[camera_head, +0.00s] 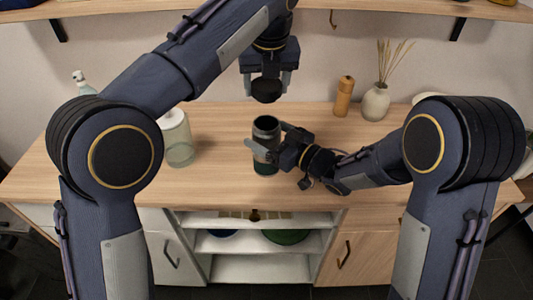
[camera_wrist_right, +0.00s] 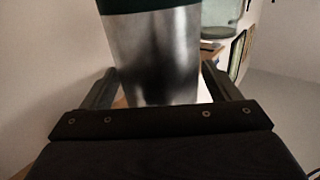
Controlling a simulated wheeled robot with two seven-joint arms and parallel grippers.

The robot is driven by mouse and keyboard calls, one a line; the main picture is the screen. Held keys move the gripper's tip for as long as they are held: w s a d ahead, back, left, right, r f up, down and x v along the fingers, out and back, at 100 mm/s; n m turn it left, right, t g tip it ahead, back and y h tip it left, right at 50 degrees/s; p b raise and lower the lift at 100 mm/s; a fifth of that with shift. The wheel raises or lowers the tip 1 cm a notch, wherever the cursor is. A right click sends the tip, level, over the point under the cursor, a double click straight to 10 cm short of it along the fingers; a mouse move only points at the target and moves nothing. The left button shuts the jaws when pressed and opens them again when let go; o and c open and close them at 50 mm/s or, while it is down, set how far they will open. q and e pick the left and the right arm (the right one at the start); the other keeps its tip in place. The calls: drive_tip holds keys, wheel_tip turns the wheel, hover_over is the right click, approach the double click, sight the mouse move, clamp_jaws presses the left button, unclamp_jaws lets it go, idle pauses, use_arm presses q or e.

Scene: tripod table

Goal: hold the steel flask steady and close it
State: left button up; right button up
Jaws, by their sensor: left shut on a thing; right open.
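The steel flask (camera_head: 266,132) stands upright on the wooden counter, its open mouth facing up. In the right wrist view its steel body (camera_wrist_right: 155,60) with a dark green band fills the space between the fingers. My right gripper (camera_head: 270,143) is open, with its fingers on either side of the flask's body. Whether a finger touches it, I cannot tell. My left gripper (camera_head: 267,80) points down and is shut on a round black lid (camera_head: 267,92). The lid is held in the air above the flask, apart from it.
A pale glass jar (camera_head: 177,140) stands left of the flask on the counter (camera_head: 215,133). A wooden mill (camera_head: 343,96) and a vase with dry stems (camera_head: 375,102) stand at the back right. Open shelves (camera_head: 262,268) lie below the counter. The counter around the flask is clear.

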sight(266, 132)
drive_tip(key=shift+w+a, duration=0.15)
drive_tip(key=c, duration=1.5)
use_arm(q)
drive_tip(key=shift+f, duration=2.5)
use_arm(e)
drive_tip(key=shift+o, duration=0.2)
use_arm(q)
drive_tip(key=shift+f, duration=0.9)
drive_tip(key=shift+f, duration=0.5)
